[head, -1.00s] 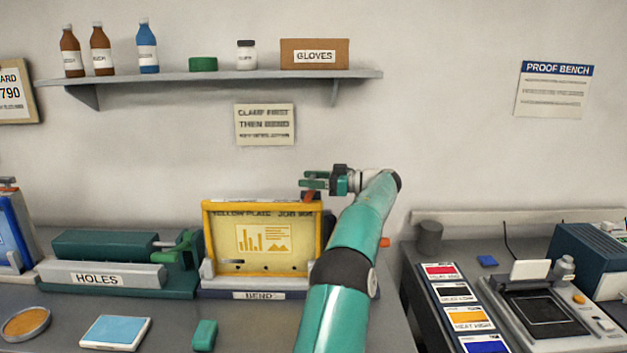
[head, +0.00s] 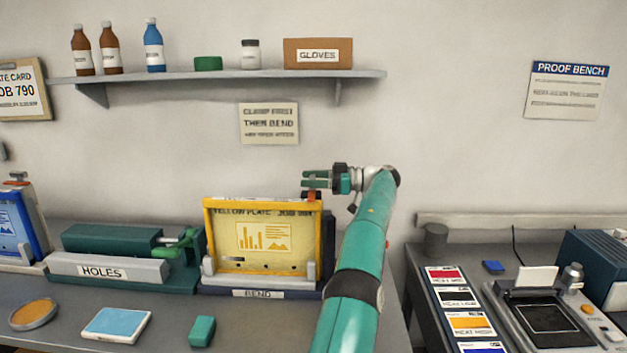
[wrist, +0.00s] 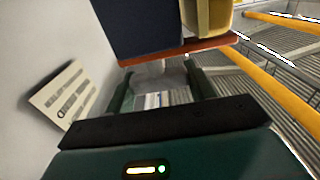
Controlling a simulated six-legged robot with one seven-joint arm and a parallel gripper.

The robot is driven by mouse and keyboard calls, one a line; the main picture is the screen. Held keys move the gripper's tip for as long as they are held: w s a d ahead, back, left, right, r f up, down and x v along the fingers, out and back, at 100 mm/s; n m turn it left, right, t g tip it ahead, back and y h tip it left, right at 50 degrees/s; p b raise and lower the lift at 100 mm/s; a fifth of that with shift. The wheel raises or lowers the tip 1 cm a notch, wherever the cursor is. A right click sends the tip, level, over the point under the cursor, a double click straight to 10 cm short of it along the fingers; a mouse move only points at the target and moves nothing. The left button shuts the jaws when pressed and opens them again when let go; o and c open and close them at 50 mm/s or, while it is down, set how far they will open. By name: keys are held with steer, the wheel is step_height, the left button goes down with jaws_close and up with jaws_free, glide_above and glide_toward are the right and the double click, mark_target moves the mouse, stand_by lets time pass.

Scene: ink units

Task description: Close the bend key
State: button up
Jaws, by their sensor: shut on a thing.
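The bend unit (head: 258,294) stands on the bench with a yellow frame (head: 208,240) around a yellow plate (head: 262,240). An orange-red piece, which I take to be the bend key (head: 311,195), shows at the frame's top right corner. My gripper (head: 314,182) is right at it, just above that corner, with its fingers pointing left. In the wrist view an orange-red bar (wrist: 180,51) crosses at my fingertips (wrist: 160,72), under a dark block. My gripper is shut on it; the exact contact is hard to see.
The green HOLES unit (head: 110,240) stands left of the bend unit. A blue pad (head: 116,325) and a small green block (head: 202,331) lie in front. The shelf (head: 230,76) is above. Colour cards (head: 455,297) and a press (head: 545,314) are on the right bench.

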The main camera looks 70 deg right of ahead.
stand_by(0.3)
steer(key=o, duration=1.4)
steer(key=shift+s, duration=0.15)
